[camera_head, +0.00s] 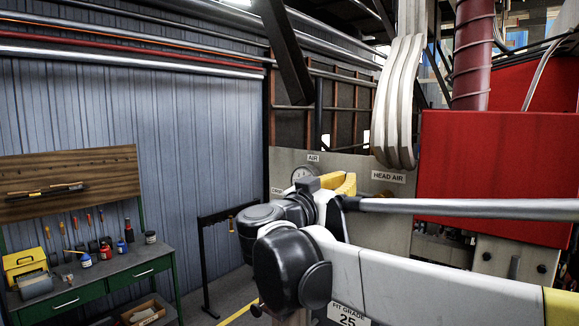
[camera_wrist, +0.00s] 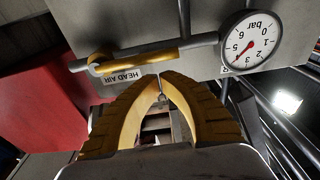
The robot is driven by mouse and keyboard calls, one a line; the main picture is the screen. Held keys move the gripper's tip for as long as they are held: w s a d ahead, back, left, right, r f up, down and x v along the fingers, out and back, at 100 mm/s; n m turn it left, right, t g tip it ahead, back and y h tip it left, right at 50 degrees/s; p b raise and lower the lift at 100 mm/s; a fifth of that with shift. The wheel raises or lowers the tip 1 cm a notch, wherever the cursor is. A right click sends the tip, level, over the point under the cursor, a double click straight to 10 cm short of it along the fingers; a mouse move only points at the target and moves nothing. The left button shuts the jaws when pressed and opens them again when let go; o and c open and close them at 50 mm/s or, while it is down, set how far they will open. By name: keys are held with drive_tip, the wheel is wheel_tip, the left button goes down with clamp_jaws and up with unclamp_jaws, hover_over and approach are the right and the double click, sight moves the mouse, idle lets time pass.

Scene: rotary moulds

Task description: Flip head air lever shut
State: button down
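The head air lever (camera_wrist: 145,59) is a yellow handle in the wrist view, lying nearly along a grey pipe (camera_wrist: 200,42) above my fingertips. Its ring-like pivot end is at the left. The HEAD AIR label (camera_wrist: 124,76) appears upside down just below it and also shows in the head view (camera_head: 388,177). My gripper (camera_wrist: 160,76) has yellow and dark ribbed fingers arched together, with tips meeting and nothing held. The tips are close to the lever in the picture; contact cannot be told. In the head view, my gripper (camera_head: 341,183) is partly hidden by my arm, and the lever is not clearly visible.
A round pressure gauge (camera_wrist: 250,40) sits at the pipe's right end. A grey panel (camera_head: 340,162) carries the AIR label (camera_head: 313,158). A red cabinet (camera_head: 495,175) stands right of it, with hanging hoses (camera_head: 400,95) between. A green workbench (camera_head: 95,275) stands far left.

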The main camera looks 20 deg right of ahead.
drive_tip(key=shift+f, duration=0.55)
drive_tip(key=shift+s+a, duration=0.1)
drive_tip(key=shift+a, duration=0.05)
drive_tip(key=shift+f+n, duration=0.25)
drive_tip(key=shift+n, duration=0.25)
